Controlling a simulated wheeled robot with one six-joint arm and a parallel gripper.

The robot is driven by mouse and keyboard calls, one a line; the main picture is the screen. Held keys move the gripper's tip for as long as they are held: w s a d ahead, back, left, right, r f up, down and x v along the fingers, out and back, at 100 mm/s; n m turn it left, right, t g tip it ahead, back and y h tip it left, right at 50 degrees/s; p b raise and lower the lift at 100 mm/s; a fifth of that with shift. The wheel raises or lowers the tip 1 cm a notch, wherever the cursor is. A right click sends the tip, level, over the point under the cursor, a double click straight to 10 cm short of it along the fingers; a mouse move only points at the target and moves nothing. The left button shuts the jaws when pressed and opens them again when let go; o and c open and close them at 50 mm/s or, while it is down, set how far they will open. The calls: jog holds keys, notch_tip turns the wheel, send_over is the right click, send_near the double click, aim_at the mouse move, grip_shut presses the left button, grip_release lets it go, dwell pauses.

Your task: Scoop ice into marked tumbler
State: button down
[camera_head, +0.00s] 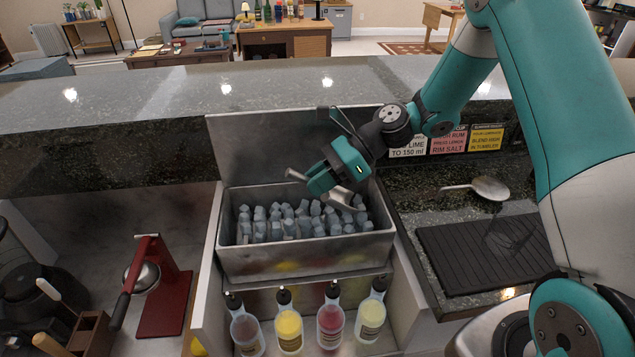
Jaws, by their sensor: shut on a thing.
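My gripper (325,182) is over the right half of the open metal ice bin (310,262). It is shut on the handle of a metal scoop (340,200). The handle's end sticks out to the left of the fingers, and the bowl hangs low at the right, by the ice. I cannot tell whether the bowl touches the ice or holds any. Pale ice cubes (290,222) fill the bin in a heap. I cannot make out a marked tumbler in this view.
The bin's lid (285,145) stands raised behind it. Several bottles (289,330) stand in a rail in front. A red press (160,300) is at the left. A metal ladle (485,188) and a black drain mat (485,250) are at the right, near recipe cards (448,143).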

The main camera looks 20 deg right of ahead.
notch_tip(320, 180, down, 10)
jog(key=b, duration=0.2)
dwell(0.4)
dwell(0.8)
notch_tip(320, 180, up, 9)
jog(key=h+p, duration=0.4)
jog(key=p, duration=0.9)
jog(key=shift+r+g+h+p, duration=0.15)
jog(key=shift+g+h+p, duration=0.15)
jog(key=shift+p, duration=0.05)
jog(key=shift+r+m+h+p, duration=0.3)
jog(key=shift+r+p, duration=0.05)
jog(key=shift+p, duration=0.25)
